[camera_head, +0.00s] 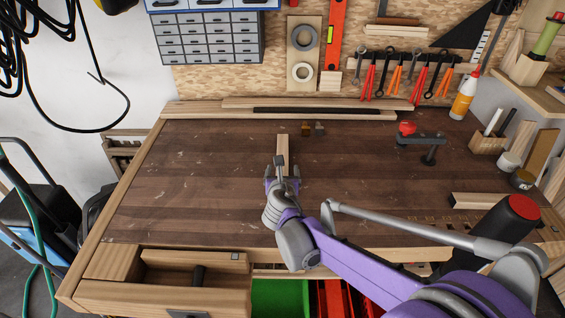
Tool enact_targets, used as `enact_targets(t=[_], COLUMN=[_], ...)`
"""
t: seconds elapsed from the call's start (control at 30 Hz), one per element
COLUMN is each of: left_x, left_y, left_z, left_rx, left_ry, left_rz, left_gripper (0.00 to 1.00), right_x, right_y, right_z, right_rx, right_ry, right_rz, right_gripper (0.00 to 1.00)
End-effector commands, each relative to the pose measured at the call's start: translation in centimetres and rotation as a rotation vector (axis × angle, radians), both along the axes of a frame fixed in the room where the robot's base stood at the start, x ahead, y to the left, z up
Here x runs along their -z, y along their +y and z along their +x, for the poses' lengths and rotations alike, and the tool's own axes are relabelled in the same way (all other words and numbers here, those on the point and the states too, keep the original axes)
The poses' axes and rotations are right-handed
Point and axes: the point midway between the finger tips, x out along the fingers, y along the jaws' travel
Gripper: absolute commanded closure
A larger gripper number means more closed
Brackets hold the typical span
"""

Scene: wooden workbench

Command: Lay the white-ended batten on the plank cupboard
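A short pale wooden batten (282,145) lies on or just above the middle of the dark bench top, pointing away from me. Its far end looks paler, but I cannot tell whether it is white. My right gripper (282,178), on the purple arm from the right, is at the batten's near end, with a finger on either side. I cannot tell whether the fingers touch it, and the gripper hides that end. I cannot clearly make out a plank cupboard; a slatted wooden piece (125,147) stands beyond the bench's left edge. My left gripper is not in view.
Small brown and dark pieces (313,128) lie just right of the batten's far end. Long boards (310,108) lie along the back edge. A dark clamp-like tool with a red knob (420,140) is at right. The bench's left half (190,180) is clear.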

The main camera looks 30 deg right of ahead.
Motion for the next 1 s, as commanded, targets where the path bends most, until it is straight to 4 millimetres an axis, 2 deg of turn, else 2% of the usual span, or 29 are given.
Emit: enact_targets(t=[0.2, 0.53, 0.9, 1.0], left_x=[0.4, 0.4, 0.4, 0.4], left_y=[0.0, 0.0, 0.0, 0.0], left_z=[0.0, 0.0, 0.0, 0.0], left_rx=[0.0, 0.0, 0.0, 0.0], left_ry=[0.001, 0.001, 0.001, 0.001], left_rz=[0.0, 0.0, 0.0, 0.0], left_gripper=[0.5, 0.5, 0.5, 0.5], right_x=[1.2, 1.5, 1.4, 1.4], right_y=[-1.4, -1.7, -1.7, -1.7], right_z=[2.8, 3.3, 3.3, 3.3], right_rx=[0.002, 0.001, 0.001, 0.001], right_ry=[0.0, 0.0, 0.0, 0.0], right_rz=[-0.001, 0.0, 0.0, 0.0], right_gripper=[0.18, 0.19, 0.86, 1.0])
